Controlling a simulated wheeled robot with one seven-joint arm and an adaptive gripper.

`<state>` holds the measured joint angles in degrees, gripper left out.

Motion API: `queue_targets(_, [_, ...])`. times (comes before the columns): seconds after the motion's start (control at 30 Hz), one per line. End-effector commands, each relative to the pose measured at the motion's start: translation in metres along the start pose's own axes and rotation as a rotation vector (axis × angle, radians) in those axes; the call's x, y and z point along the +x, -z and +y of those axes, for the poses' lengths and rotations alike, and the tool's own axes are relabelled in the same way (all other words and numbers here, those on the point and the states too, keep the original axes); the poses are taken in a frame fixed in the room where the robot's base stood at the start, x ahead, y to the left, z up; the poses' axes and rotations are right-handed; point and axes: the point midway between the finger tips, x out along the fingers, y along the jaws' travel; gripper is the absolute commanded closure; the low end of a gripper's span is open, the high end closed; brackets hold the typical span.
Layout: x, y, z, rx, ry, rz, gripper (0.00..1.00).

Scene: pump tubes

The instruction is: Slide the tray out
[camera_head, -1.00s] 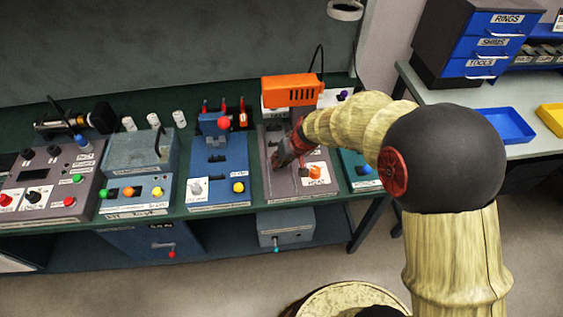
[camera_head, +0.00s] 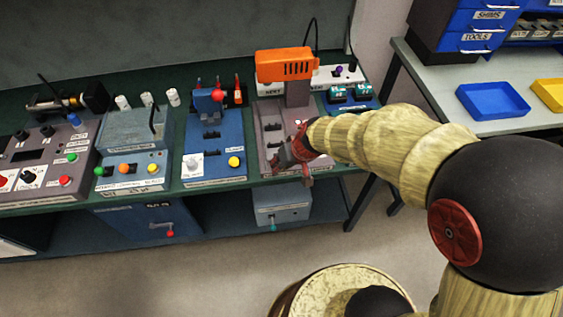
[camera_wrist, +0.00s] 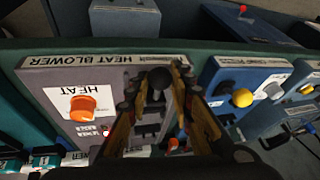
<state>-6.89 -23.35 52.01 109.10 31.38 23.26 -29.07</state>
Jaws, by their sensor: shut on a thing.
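The heat blower station (camera_head: 270,108) is a grey-brown panel with an orange blower (camera_head: 285,66) over its back. In the wrist view its front label (camera_wrist: 85,60) reads HEAT BLOWER, beside an orange HEAT knob (camera_wrist: 82,108). The tray (camera_wrist: 150,128), with dark cradle slots, lies along the panel and is partly hidden by my fingers. My gripper (camera_head: 303,172) is at the panel's front edge. In the wrist view my gripper (camera_wrist: 158,92) is shut around a dark round knob (camera_wrist: 159,77) at the tray's front end. The contact itself is partly hidden.
A blue station (camera_head: 215,145) with a red ball lever stands just left. A grey box (camera_head: 282,204) sits on the lower shelf below the gripper. Blue and yellow bins (camera_head: 493,101) (camera_head: 550,93) lie on the right table. Floor in front of the bench is clear.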

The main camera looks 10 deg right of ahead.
Motion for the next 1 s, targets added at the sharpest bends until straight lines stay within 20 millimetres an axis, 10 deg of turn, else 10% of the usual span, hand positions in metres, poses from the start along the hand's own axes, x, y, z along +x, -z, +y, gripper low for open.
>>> queue_targets(0.1, [0.0,0.001,0.0,0.0,0.0,0.001,1.0])
queue_targets(0.13, [0.0,0.001,0.0,0.0,0.0,0.001,0.76])
queue_targets(0.43, [0.0,0.001,0.0,0.0,0.0,0.0,0.59])
queue_targets(1.0, [-0.032,0.002,0.0,-0.001,0.0,0.004,0.58])
